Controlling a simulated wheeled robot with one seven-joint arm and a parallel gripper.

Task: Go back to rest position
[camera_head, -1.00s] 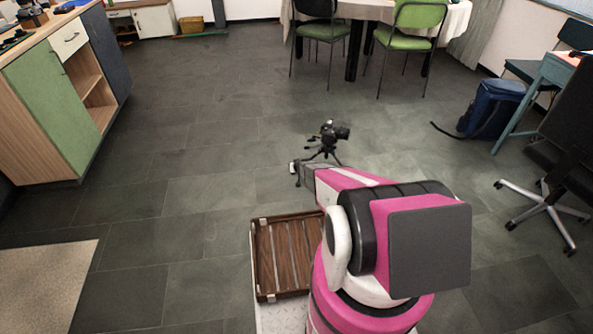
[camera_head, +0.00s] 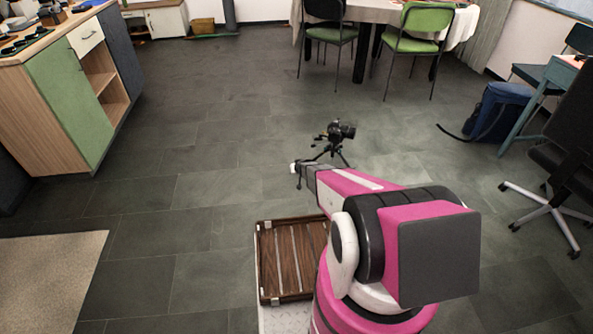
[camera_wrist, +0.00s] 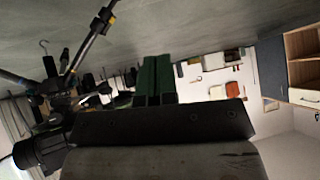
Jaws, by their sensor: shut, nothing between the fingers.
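My gripper (camera_wrist: 158,60) is shut and empty in the wrist view, with its dark green fingers side by side. In the head view my arm reaches forward, low over the floor, and the fingers are hard to make out there. A black camera on a small tripod (camera_head: 341,131) appears just beyond the arm's end. In the wrist view, which is upside down, the tripod's legs (camera_wrist: 88,45) and the camera (camera_wrist: 40,152) are close on the left, beside the fingers and apart from them. Its contact with the floor is unclear.
A slatted wooden tray (camera_head: 290,258) sits on my base, left of the arm. A green-fronted cabinet (camera_head: 70,105) stands at left. A white-clothed table (camera_head: 378,12) with a green chair (camera_head: 415,48) is behind. A blue bag (camera_head: 497,110) and an office chair (camera_head: 560,180) are at right.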

